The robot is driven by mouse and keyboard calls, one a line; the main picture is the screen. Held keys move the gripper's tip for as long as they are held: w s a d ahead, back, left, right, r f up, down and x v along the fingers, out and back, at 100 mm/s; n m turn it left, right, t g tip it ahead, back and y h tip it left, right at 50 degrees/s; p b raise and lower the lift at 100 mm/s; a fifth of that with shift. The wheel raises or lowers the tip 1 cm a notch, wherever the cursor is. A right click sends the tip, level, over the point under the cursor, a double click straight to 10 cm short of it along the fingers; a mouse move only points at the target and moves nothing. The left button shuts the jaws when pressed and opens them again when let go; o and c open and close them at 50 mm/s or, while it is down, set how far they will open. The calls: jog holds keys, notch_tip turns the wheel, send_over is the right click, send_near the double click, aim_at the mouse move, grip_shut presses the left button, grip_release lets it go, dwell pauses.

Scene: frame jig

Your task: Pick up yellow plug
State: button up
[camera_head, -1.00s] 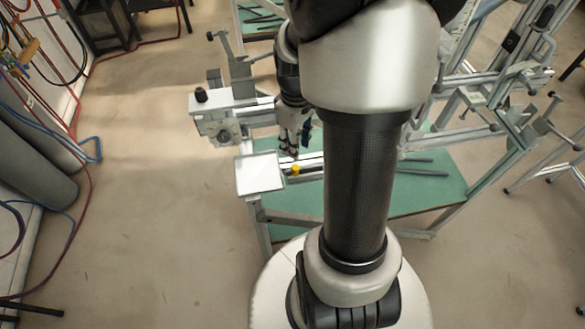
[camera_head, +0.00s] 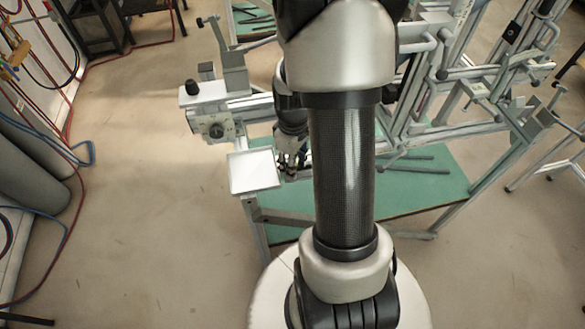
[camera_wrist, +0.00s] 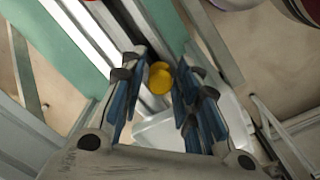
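The yellow plug (camera_wrist: 160,78) shows as a round yellow top in the wrist view, between the two sides of my gripper (camera_wrist: 158,82). My gripper's blue-padded fingers are spread, one side left of the plug and the other right of it, with the right tips very near its edge. I cannot tell if they touch it. In the head view my gripper (camera_head: 289,168) points down beside the white square plate, and the plug is hidden there.
The white square plate (camera_head: 254,172) sits just left of my gripper. A green table top (camera_head: 420,188) with dark bars lies below. The metal jig frame (camera_head: 470,125) rises to the right, and a clamp block with a dial (camera_head: 214,125) stands at the left.

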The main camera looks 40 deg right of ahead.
jog(key=shift+r, duration=0.1)
jog(key=shift+c, duration=0.6)
jog(key=c, duration=0.5)
jog(key=shift+o, duration=0.2)
jog(key=shift+r, duration=0.1)
